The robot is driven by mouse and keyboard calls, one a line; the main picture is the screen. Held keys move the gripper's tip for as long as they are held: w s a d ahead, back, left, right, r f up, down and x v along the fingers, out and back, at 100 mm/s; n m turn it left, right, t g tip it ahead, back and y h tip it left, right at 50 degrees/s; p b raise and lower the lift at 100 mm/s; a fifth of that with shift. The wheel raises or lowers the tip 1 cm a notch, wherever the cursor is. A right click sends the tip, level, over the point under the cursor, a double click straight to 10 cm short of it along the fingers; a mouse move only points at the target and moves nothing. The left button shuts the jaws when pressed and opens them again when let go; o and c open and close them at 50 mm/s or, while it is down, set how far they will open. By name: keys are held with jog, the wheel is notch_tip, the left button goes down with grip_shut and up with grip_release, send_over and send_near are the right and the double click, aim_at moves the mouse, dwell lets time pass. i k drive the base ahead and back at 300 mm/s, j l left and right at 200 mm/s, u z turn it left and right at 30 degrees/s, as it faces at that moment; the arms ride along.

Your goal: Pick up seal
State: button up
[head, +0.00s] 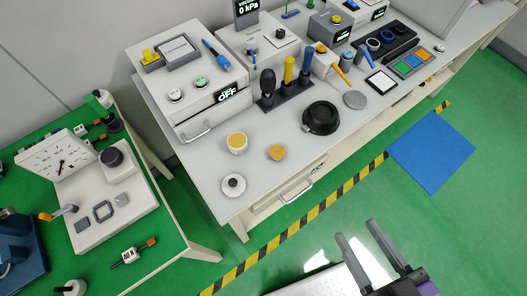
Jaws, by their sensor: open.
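I cannot tell for sure which item is the seal. Ring-like candidates are a dark square frame (102,211) on the left bench's pale plate and dark rings (373,44) in a black tray at the back right. A black round dish-like part (321,118) stands on the white bench, and a small orange-tan piece (276,152) lies nearer its front edge. My gripper (356,230) is open and empty at the lower right, in front of the white bench and apart from all these items.
The white bench (262,185) crosses the middle, with a drawer handle (297,190) on its front. A green-topped bench (175,225) stands left. The floor holds a blue mat (432,152) and striped tape (330,205).

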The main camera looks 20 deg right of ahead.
aim_at(278, 153)
jog(key=k+j, duration=0.1)
jog(key=j, duration=0.75)
jog(key=k+j+z, duration=0.1)
jog(key=j, duration=0.3)
jog(key=k+j, duration=0.15)
jog(key=j, duration=0.25)
